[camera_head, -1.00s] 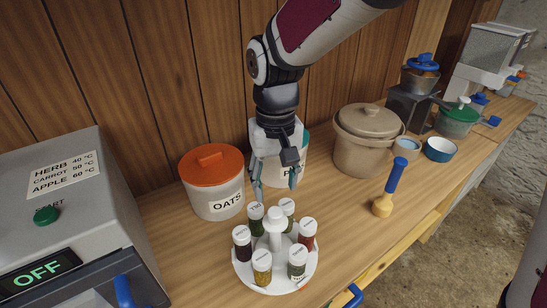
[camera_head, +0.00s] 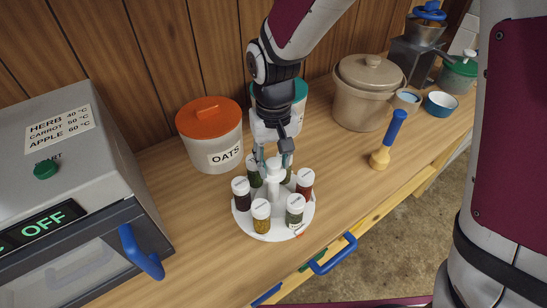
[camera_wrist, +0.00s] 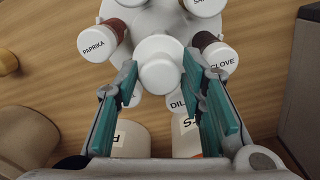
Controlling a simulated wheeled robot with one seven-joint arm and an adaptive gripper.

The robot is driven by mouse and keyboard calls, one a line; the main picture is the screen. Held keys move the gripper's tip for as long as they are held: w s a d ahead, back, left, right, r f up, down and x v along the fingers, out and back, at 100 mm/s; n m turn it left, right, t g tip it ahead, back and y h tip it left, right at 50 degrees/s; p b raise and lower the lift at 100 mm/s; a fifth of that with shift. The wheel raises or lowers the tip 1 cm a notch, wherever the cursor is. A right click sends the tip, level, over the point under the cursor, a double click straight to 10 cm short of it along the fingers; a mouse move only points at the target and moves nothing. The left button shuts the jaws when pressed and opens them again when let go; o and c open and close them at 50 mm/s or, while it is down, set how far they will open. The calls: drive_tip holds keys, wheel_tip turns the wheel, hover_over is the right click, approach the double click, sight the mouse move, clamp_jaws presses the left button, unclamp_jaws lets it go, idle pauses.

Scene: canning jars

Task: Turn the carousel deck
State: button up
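The carousel is a round white deck (camera_head: 275,230) on the counter with a white central knob (camera_head: 275,168) and several lidded spice jars around it. My gripper (camera_head: 273,157) points down at the knob from behind. In the wrist view the knob's round top (camera_wrist: 160,72) lies between the two teal-padded fingers of my gripper (camera_wrist: 158,68), one on each side. The fingers look open, with no clear contact on the knob. Jar lids reading PAPRIKA (camera_wrist: 96,44) and CLOVE (camera_wrist: 220,58) show there; the DILL lid is partly hidden by a finger.
An OATS canister (camera_head: 212,145) with an orange lid and a teal-lidded canister (camera_head: 298,112) stand close behind. A beige crock (camera_head: 362,100) and a blue-handled tool (camera_head: 389,142) are to the right. A grey machine (camera_head: 70,190) reading OFF is at left.

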clamp_jaws()
